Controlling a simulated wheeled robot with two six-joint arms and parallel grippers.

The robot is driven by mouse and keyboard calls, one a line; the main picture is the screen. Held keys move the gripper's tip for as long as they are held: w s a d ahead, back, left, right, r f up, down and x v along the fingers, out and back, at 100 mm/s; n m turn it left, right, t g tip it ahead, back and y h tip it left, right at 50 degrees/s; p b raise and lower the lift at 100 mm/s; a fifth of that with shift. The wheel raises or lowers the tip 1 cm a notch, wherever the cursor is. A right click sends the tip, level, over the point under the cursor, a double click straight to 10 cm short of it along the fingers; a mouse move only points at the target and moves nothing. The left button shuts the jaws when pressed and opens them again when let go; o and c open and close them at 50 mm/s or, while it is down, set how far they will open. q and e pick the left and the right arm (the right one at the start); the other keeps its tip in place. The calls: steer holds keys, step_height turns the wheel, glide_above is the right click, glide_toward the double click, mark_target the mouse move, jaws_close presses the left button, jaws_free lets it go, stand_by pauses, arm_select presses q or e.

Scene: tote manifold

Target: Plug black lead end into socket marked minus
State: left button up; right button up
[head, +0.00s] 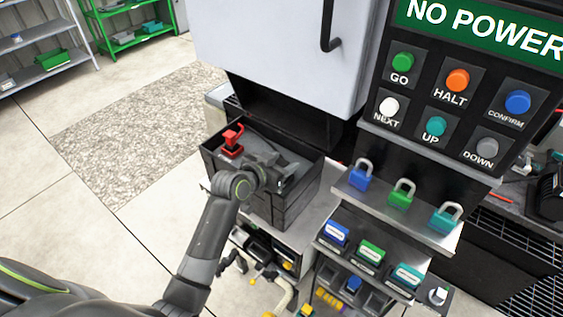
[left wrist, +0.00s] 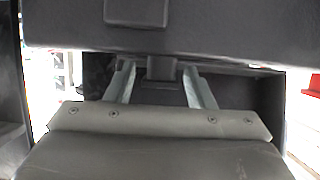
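My left arm reaches in from the left to a dark open-topped box (head: 262,207) below the white cabinet. My left gripper (head: 284,177) is over the inside of this box. In the left wrist view its two pale fingers (left wrist: 160,88) stand apart. A dark block (left wrist: 161,68) shows between them, with gaps on both sides; I cannot tell whether it is the black lead end. A red plug-like piece (head: 232,141) stands in the box's far left corner. I cannot make out a socket marked minus. My right gripper is not in view.
A panel with labelled buttons (head: 457,80) and a green "NO POWER" sign (head: 485,26) is at right. Padlocks (head: 401,194) stand on a ledge below it, above shelves of coloured blocks (head: 371,253). A white cabinet (head: 270,45) overhangs the box. Floor at left is open.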

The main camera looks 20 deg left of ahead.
arm_select(q)
steer(key=b+v, duration=0.2)
steer(key=v, duration=1.5)
steer(key=shift+s, duration=0.2)
steer(key=shift+a, duration=0.1)
